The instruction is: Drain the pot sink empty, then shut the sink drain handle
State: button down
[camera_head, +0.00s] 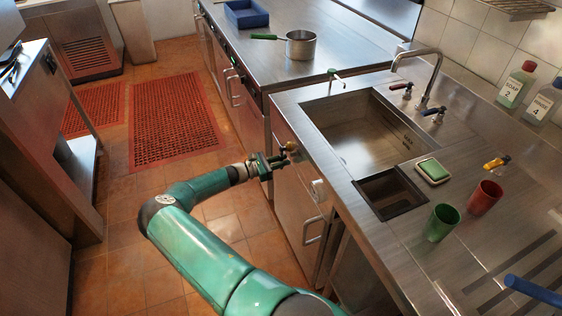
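The large sink basin (335,101) is set in the steel counter at the centre right. Its inside looks dull brown-grey, and I cannot tell whether any water stands in it. A small brass and reddish fitting (291,147), which looks like the drain handle, sticks out of the cabinet front below the basin's left side. My gripper (279,159) reaches it from the left, with its fingertips right at the fitting. The fingers are small and overlap it, so whether they are closed on it is unclear.
A tap (427,75) stands behind the basin. A small dark-rimmed basin (391,193), a sponge dish (432,171), a green cup (442,222) and a red cup (484,197) are nearer.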

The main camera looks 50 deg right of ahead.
aim_at(297, 157)
jog(key=shift+s+a, duration=0.1)
dwell(0.3)
jog(key=n, duration=0.1)
jog(key=s+a+n, duration=0.1)
jog(key=n, duration=0.1)
jog(key=s+n, duration=0.1)
jog(key=n, duration=0.1)
jog(key=shift+a+r, duration=0.15)
jog(key=shift+r, duration=0.15)
jog(key=n, duration=0.1)
jog(key=s+r+n, duration=0.1)
jog(key=n, duration=0.1)
jog(key=a+n, duration=0.1)
jog(key=shift+s+r+n, duration=0.2)
jog(key=shift+s+n, duration=0.1)
jog(key=shift+s, duration=0.05)
jog(key=n, duration=0.1)
jog(key=r+n, duration=0.1)
jog(key=n, duration=0.1)
jog(key=s+r+n, duration=0.1)
jog(key=shift+a+n, duration=0.25)
jog(key=shift+n, duration=0.05)
jog(key=shift+s+a+r+n, duration=0.1)
jog(key=shift+r+n, duration=0.4)
jog(key=shift+n, duration=0.5)
jog(key=shift+r+n, duration=0.5)
jog(key=shift+n, duration=0.5)
jog(key=c, duration=1.3)
grip_release()
